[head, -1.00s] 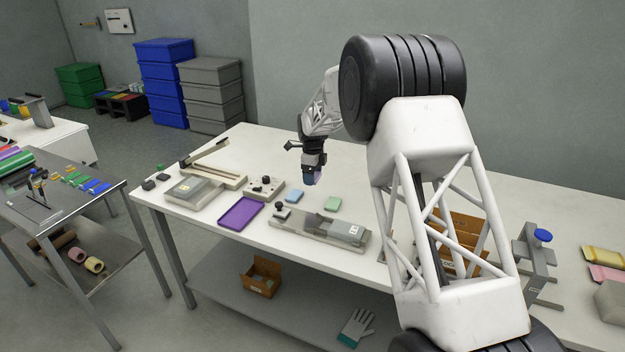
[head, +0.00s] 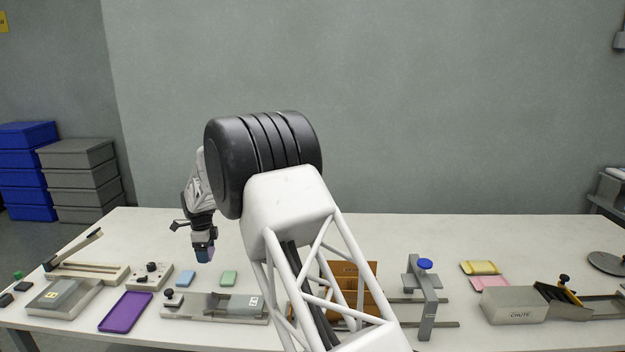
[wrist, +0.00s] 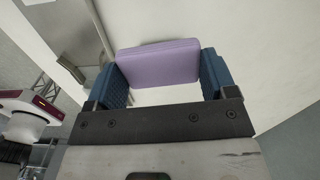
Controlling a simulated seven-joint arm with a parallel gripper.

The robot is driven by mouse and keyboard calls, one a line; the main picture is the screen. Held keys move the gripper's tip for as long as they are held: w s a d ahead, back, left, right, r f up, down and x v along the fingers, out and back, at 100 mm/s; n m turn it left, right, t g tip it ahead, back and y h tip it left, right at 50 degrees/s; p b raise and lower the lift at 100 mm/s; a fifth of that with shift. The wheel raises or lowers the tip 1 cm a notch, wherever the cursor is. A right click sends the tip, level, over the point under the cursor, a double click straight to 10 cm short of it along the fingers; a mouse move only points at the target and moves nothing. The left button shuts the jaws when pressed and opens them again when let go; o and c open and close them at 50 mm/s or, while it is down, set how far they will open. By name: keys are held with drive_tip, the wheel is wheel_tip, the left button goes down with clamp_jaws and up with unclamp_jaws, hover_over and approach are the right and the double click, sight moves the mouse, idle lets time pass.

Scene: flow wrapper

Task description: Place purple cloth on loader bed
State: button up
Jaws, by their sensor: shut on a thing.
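The folded purple cloth (wrist: 158,62) is a lilac pad held between the two blue fingers of my gripper (wrist: 165,75) in the wrist view. In the head view my gripper (head: 204,255) hangs above the white table, behind the blue and green cloths, with a little purple showing at its fingertips. A long grey fixture with a channel (head: 190,303) lies in front of it on the table. This may be the loader bed, but I cannot tell for sure. My own arm hides part of the table's middle.
A blue cloth (head: 185,278) and a green cloth (head: 229,278) lie flat near the fixture. A purple tray (head: 125,312) is to its left. Brown bins (head: 352,275), a clamp stand with a blue knob (head: 425,290) and a chute (head: 514,306) stand to the right. The back of the table is clear.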

drive_tip(key=w+d+f+n, duration=0.1)
drive_tip(key=w+d+n, duration=0.3)
drive_tip(key=d, duration=0.9)
drive_tip(key=w+d+f+n, duration=0.1)
drive_tip(key=w+d+n, duration=0.3)
drive_tip(key=w+d, duration=0.4)
drive_tip(key=w+d+f+n, duration=0.1)
drive_tip(key=w+d+n, duration=0.2)
drive_tip(key=d, duration=1.7)
drive_tip(key=shift+w+n, duration=0.4)
drive_tip(key=shift+w, duration=1.1)
drive_tip(key=d+n, duration=0.1)
drive_tip(key=d, duration=0.4)
drive_tip(key=w+d+n, duration=0.1)
drive_tip(key=d+n, duration=0.1)
drive_tip(key=d, duration=0.3)
drive_tip(key=w+d+f+n, duration=0.1)
drive_tip(key=d, duration=0.5)
drive_tip(key=shift+f, duration=0.1)
drive_tip(key=shift+d+n, duration=0.4)
drive_tip(key=shift+d, duration=0.3)
